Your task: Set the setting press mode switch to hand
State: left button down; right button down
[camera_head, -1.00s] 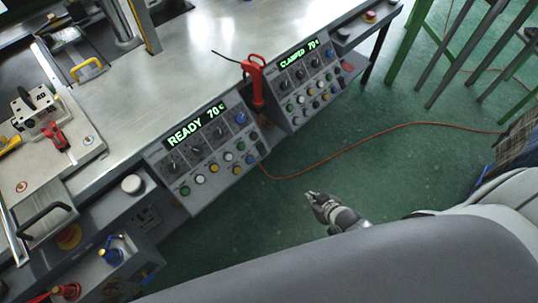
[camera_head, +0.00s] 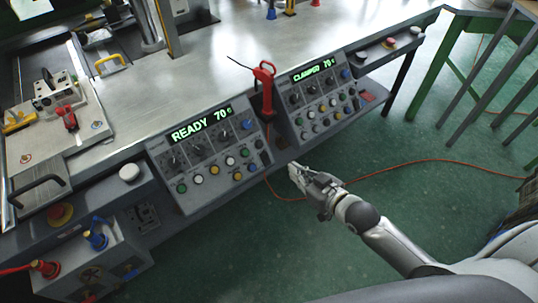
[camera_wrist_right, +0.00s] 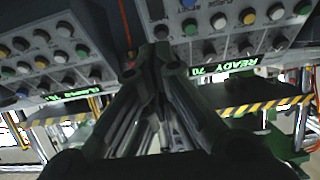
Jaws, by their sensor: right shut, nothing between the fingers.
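Two grey control panels are on the bench front. One panel (camera_head: 160,147) reads READY 70 and the other panel (camera_head: 285,83) reads CLAMPED 70. Each has a row of dark rotary knobs, such as the knobs (camera_head: 197,147) on the READY panel, above coloured buttons. I cannot read which knob is the press mode switch, nor its setting. My right gripper (camera_head: 296,172) is shut and empty, in front of and below the gap between the panels, apart from both. In the right wrist view the gripper (camera_wrist_right: 130,66) points between the two upside-down panels. My left gripper is not in view.
A red-handled tool (camera_head: 265,85) stands between the panels. An orange cable (camera_head: 420,162) lies on the green floor.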

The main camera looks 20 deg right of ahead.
send_near(261, 148)
jog(key=x, duration=0.5)
jog(key=shift+w+a+r+b, duration=0.1)
jog(key=shift+a+b, duration=0.05)
jog(key=shift+b, duration=0.2)
dwell(0.4)
jog(key=shift+w+a+r+g+p, duration=0.1)
jog(key=shift+w+r+g+p, duration=0.2)
jog(key=shift+p, duration=0.5)
jog(key=shift+f, duration=0.45)
jog(key=shift+s+d+f, duration=0.2)
jog(key=shift+s+d, duration=0.05)
jog(key=shift+s, duration=0.45)
